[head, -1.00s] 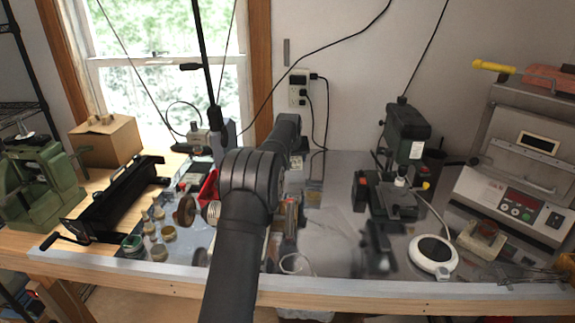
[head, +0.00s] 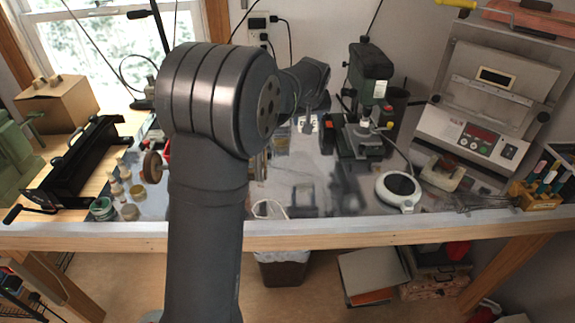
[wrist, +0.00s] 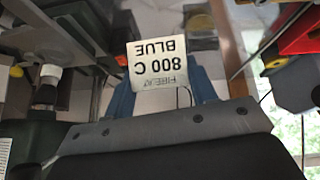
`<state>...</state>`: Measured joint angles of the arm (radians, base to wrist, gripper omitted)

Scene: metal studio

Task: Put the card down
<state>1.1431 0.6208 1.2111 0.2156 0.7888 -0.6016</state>
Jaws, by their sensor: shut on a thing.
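In the wrist view, a small white card (wrist: 165,62) with dark print reading "800 C BLUE", upside down in the picture, stands between the blue fingers of my gripper (wrist: 163,84). The gripper is shut on the card's near edge. In the head view, my gripper (head: 308,118) is small and partly unclear, beyond my arm's forearm and over the back middle of the metal bench top (head: 300,170). Whether the card touches any surface cannot be told.
A green drill press (head: 368,100) stands just right of the gripper. A round white device (head: 398,190) and a control box (head: 480,125) are farther right. A black metal tool (head: 75,165) and several small jars (head: 128,195) lie left. Bare bench shows at front middle.

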